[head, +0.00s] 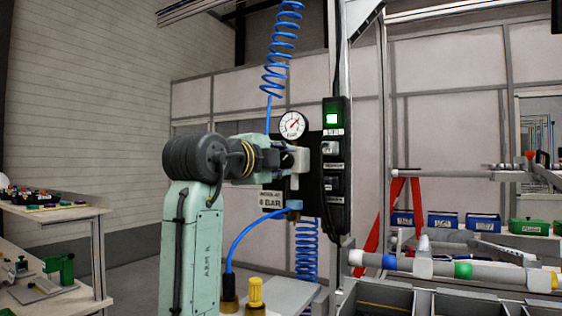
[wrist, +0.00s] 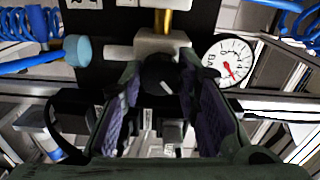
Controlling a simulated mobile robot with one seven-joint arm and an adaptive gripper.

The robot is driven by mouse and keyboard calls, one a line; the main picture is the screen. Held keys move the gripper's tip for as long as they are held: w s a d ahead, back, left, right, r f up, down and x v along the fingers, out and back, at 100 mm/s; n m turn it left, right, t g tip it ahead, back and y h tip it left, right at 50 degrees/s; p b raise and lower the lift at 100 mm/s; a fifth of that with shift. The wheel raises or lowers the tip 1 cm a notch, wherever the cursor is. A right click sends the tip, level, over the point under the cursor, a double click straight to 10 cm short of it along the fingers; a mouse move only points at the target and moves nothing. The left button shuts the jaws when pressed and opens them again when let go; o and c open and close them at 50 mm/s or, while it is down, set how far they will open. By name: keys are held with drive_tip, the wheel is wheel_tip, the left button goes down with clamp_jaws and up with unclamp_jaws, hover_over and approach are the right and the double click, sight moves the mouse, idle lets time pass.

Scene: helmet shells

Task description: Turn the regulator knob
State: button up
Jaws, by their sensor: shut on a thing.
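The black regulator knob (wrist: 157,74) with a pale index mark sits on the grey regulator body (wrist: 150,44) in the wrist view. My gripper (wrist: 160,82) has its purple-padded fingers on either side of the knob and is shut on it. In the head view my gripper (head: 287,160) reaches the regulator just below the round pressure gauge (head: 293,125), and the knob is hidden there. The gauge also shows in the wrist view (wrist: 229,62), with a red needle; its reading is too small to tell. A label plate (head: 271,199) ending in "BAR" is below.
A black switch panel (head: 335,165) with a lit green button stands right of the regulator. Coiled blue hose (head: 283,48) hangs above, and a blue hose (head: 240,238) curves below. A workbench (head: 55,213) is at left; blue bins (head: 441,220) are at right.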

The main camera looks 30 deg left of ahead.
drive_tip(key=shift+m, duration=1.1)
drive_tip(key=o, duration=1.2)
drive_tip(key=shift+c, duration=0.2)
drive_tip(key=s, duration=1.2)
drive_tip(key=shift+d, duration=0.4)
